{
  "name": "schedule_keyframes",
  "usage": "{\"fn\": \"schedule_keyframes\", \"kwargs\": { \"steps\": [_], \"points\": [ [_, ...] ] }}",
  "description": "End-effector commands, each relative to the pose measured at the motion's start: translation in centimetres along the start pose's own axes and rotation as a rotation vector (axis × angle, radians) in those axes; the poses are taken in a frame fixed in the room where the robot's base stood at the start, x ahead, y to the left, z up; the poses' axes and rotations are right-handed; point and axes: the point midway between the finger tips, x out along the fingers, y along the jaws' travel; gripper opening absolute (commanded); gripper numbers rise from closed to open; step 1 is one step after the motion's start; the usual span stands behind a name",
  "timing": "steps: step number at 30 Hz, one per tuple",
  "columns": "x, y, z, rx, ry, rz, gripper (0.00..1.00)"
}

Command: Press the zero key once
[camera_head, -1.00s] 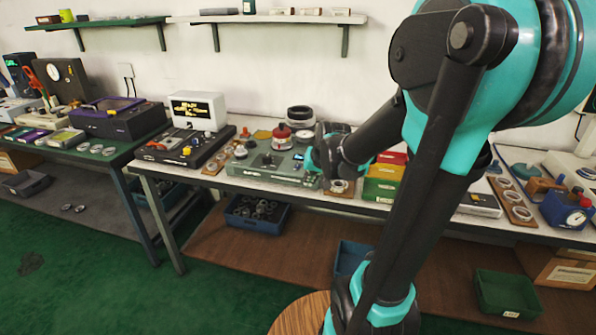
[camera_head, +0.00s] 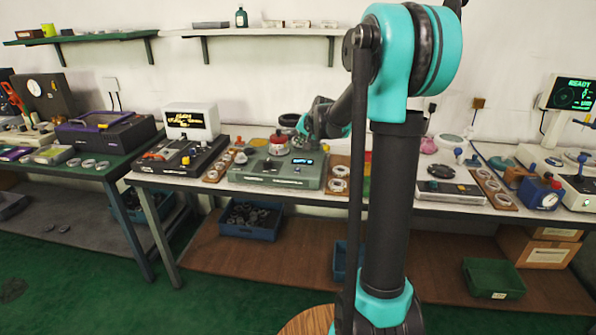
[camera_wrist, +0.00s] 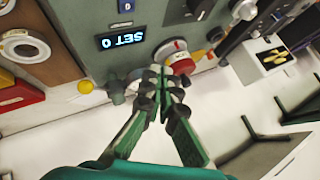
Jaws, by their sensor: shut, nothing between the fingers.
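The grey-green instrument (camera_head: 250,172) stands on the middle bench in the head view. A small blue key marked 0 (camera_wrist: 125,5) sits above that display, at the picture's top edge. My gripper (camera_wrist: 164,80) is shut and empty, its green fingers pointing toward the instrument's panel. The fingertips are apart from the blue key, lower and to the right of it, in front of a red and white dial (camera_wrist: 172,47). In the head view, my gripper (camera_head: 303,132) is over the instrument's back right part.
A red and yellow knob (camera_wrist: 181,64) and a grey knob (camera_wrist: 116,91) are close to my fingertips. A wooden board with rings (camera_head: 339,180) lies right of the instrument. A black device with a white display box (camera_head: 192,122) stands to its left.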

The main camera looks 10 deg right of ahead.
Motion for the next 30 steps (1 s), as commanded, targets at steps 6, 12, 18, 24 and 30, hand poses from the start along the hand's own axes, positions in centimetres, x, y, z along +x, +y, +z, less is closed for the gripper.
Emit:
{"fn": "schedule_keyframes", "kwargs": {
  "steps": [6,12,18,24,30],
  "points": [
    [0.5,0.3,0.3,-0.001,0.0,0.0,0.0],
    [2.0,1.5,1.5,-0.001,0.0,0.0,0.0],
    [3.9,2.8,2.8,-0.001,0.0,0.0,0.0],
    [5.4,3.9,3.9,-0.001,0.0,0.0,0.0],
    [6.0,4.4,4.4,-0.001,0.0,0.0,0.0]
  ]
}}
